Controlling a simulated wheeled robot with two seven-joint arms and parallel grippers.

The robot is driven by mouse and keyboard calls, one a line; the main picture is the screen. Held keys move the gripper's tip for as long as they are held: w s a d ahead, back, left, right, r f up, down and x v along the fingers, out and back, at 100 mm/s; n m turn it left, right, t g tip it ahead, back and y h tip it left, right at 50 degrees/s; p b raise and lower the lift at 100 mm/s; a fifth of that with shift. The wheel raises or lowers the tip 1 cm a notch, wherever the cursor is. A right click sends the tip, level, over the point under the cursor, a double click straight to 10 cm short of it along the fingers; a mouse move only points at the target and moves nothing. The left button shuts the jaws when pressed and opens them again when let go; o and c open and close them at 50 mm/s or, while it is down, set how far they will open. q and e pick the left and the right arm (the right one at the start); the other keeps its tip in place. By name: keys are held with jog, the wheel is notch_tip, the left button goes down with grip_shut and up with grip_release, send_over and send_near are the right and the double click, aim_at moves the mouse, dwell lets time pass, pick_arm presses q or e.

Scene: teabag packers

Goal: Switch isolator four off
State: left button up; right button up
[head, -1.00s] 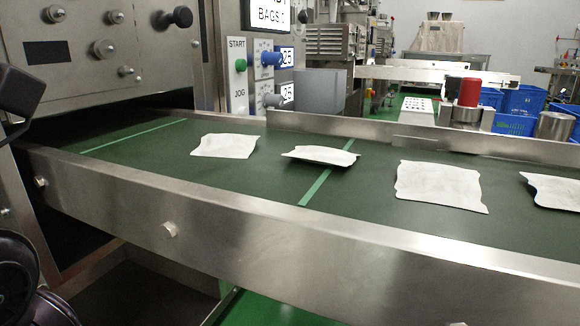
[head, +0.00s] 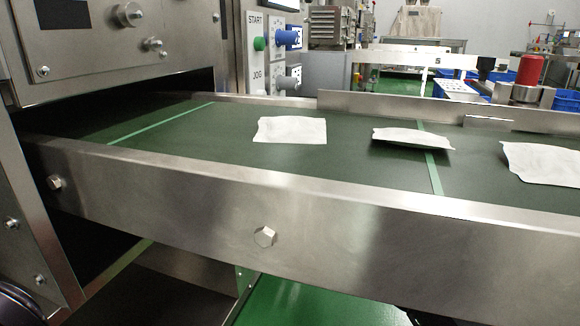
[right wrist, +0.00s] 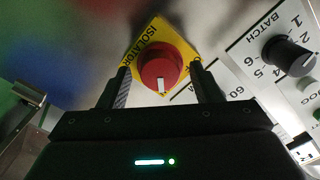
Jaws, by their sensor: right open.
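The isolator (right wrist: 158,70) is a round red knob on a yellow plate marked ISOLATOR, seen in the right wrist view. A white mark sits at the knob's lower edge, toward my gripper. My right gripper (right wrist: 160,82) is open, with one finger on each side of the knob. I cannot tell whether the fingers touch it. No number four is readable on the plate. The isolator and my right gripper are not in the head view. My left gripper is in neither view now.
A black BATCH dial (right wrist: 289,55) is right of the isolator. In the head view, a green conveyor belt (head: 210,160) carries several white bags behind a steel front rail (head: 330,210).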

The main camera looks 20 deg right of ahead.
jog(key=shift+d, duration=0.1)
jog(key=c, duration=1)
jog(key=shift+n, duration=0.4)
jog(key=n, duration=1.7)
jog(key=shift+s, duration=0.15)
